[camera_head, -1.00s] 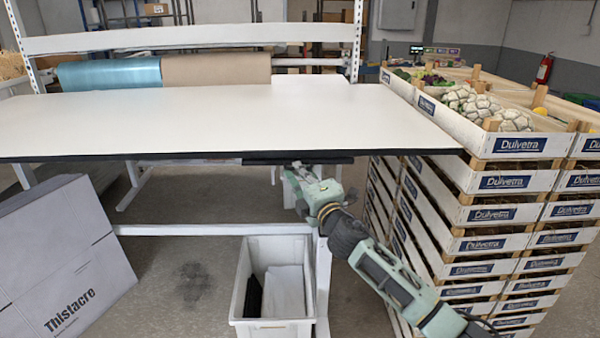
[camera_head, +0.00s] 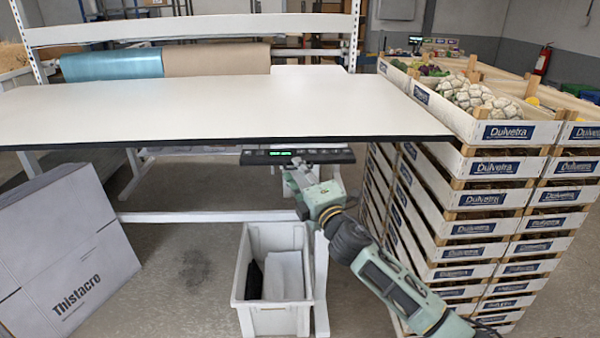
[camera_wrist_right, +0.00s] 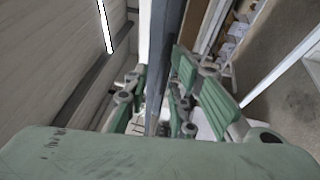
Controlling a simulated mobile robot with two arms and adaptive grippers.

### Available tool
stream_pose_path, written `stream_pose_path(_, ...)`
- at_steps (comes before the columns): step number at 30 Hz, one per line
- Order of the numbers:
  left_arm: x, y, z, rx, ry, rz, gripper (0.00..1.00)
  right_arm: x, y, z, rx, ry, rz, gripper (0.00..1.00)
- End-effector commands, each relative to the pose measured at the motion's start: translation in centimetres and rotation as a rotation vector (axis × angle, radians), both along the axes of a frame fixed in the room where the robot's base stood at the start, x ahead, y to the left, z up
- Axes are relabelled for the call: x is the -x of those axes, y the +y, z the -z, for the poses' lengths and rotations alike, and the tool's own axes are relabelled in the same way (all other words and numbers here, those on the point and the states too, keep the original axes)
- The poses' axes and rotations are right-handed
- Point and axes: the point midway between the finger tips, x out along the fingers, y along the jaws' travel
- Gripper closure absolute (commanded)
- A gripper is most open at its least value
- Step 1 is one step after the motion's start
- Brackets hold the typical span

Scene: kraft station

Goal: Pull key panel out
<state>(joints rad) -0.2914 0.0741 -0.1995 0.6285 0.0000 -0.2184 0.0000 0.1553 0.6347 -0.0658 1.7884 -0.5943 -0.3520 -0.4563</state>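The key panel (camera_head: 322,156) is a flat black strip under the front edge of the white table. It sticks out past the edge, and its top shows green lit digits and a row of small keys. My right gripper (camera_head: 298,164) is at the panel's front edge, near its middle. In the right wrist view the green fingers (camera_wrist_right: 158,98) lie on both sides of the thin dark panel edge (camera_wrist_right: 168,55) and appear shut on it. The exact contact is partly hidden by the fingers. My left gripper is in neither view.
The white table (camera_head: 200,105) spans above the panel. A white bin (camera_head: 275,318) stands on the floor below, beside a table leg. Stacked crates (camera_head: 490,200) rise close at the right. A grey carton (camera_head: 65,250) leans at the left.

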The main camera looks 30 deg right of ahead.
Motion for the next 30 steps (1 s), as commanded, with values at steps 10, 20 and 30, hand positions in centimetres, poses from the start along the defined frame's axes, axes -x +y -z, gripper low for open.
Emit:
stream_pose_path(10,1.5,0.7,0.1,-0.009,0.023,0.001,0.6,0.4,0.0,0.3,-0.005,0.003,0.001,0.75)
stream_pose_path(20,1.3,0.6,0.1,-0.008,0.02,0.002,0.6,5.8,0.9,1.3,-0.006,0.005,0.0,0.75)
stream_pose_path(30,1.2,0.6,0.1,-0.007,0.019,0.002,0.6,10.9,1.7,2.0,-0.004,0.002,0.0,0.75)
